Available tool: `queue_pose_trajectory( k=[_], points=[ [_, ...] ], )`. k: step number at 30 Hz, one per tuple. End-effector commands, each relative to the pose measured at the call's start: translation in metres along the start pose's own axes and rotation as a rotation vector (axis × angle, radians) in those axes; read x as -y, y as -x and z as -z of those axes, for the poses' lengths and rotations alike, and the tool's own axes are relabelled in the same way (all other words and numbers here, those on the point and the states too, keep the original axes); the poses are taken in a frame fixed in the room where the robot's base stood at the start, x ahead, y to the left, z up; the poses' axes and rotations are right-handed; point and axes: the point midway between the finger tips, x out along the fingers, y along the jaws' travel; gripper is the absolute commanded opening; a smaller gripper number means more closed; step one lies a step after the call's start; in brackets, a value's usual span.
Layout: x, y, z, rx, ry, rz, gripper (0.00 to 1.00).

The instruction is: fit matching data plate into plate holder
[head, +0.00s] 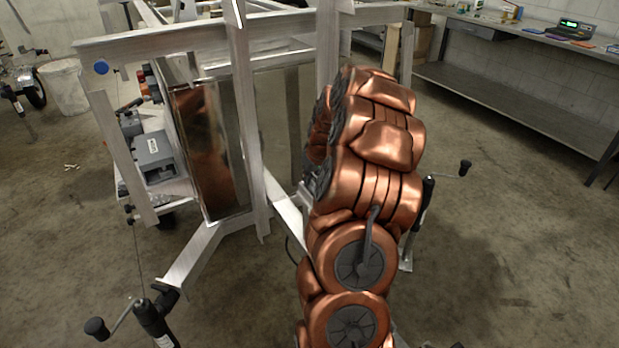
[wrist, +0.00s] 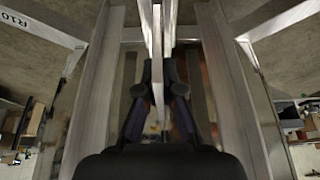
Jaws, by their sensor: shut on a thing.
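In the wrist view, my gripper (wrist: 160,82) has its two dark fingers close together at the picture's middle. They are shut on a thin pale piece seen edge-on, which I take to be the data plate (wrist: 157,48); its face and any marking cannot be read. Pale metal bars run close behind and beside it, so its far end is hard to separate from them. In the head view, my copper-coloured arm hides the gripper and the plate. I cannot make out the plate holder in either view.
An aluminium trailer frame (head: 150,42) stands upright close to my arm, with bars on both sides of my gripper in the wrist view. A grey case (head: 155,155) sits on a cart at left. A workbench (head: 530,100) lines the right wall.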

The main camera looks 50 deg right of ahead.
Motion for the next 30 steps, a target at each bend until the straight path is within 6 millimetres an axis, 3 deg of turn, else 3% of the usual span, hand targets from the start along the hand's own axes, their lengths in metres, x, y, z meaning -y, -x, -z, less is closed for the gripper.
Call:
queue_pose_trajectory(
  k=[30],
  points=[
    [0.0000, -0.0089, -0.0038, 0.001, 0.000, 0.000, 0.00]
  ],
)
